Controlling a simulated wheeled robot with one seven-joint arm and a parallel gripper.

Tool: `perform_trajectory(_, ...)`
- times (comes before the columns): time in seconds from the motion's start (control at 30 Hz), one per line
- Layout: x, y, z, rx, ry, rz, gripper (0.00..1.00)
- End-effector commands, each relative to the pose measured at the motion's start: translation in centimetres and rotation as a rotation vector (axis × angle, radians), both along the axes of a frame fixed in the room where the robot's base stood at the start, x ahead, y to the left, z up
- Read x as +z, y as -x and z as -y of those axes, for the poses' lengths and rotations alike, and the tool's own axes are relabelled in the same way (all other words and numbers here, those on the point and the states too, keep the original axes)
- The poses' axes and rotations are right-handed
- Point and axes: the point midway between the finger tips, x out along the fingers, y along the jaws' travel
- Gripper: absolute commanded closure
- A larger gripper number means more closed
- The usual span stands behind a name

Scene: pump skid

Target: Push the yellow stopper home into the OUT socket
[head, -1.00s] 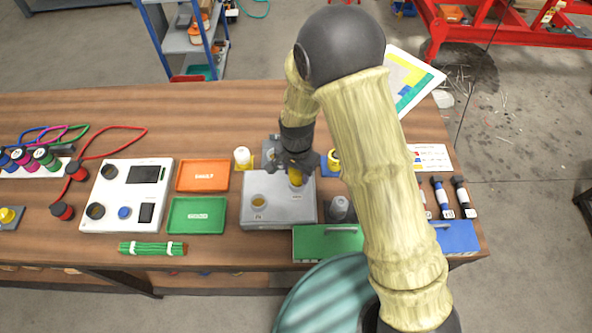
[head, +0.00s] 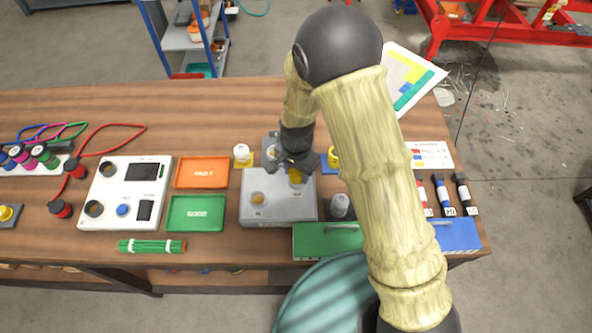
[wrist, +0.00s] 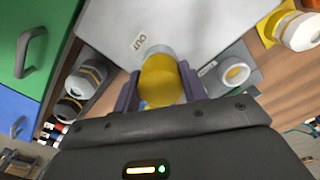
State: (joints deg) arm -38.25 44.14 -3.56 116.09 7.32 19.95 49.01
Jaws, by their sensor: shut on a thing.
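The yellow stopper (wrist: 160,82) is between the two fingers of my gripper (wrist: 158,88), which is shut on it. In the wrist view its far end meets a round grey socket rim beside the OUT label (wrist: 139,41) on the grey block. How deep it sits cannot be told. In the head view the grey block (head: 278,212) stands on the bench, with my gripper (head: 296,172) over its back right part and the stopper (head: 295,177) just showing under the fingers. A second round opening (head: 257,198) is at the block's left.
A white-capped part (head: 242,155) stands behind the block on the left, and a grey-capped one (head: 340,206) on the right. The orange tray (head: 202,173) and green tray (head: 196,213) lie to the left. A green box (head: 327,241) sits in front.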

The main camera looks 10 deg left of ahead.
Motion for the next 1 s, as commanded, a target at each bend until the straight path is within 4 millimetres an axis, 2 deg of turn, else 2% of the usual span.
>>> perform_trajectory(0.33, -0.3, 0.0, 0.0, 0.0, 0.0, 0.0, 0.85)
perform_trajectory(0.37, -0.3, 0.0, 0.0, 0.0, 0.0, 0.0, 0.56)
perform_trajectory(0.47, -0.3, 0.0, 0.0, 0.0, 0.0, 0.0, 0.36)
perform_trajectory(0.5, -0.3, 0.0, 0.0, 0.0, 0.0, 0.0, 0.32)
perform_trajectory(0.83, -0.1, 0.0, 0.0, 0.0, 0.0, 0.0, 0.32)
perform_trajectory(1.0, 1.3, -0.1, -0.1, 0.001, -0.001, 0.003, 0.32)
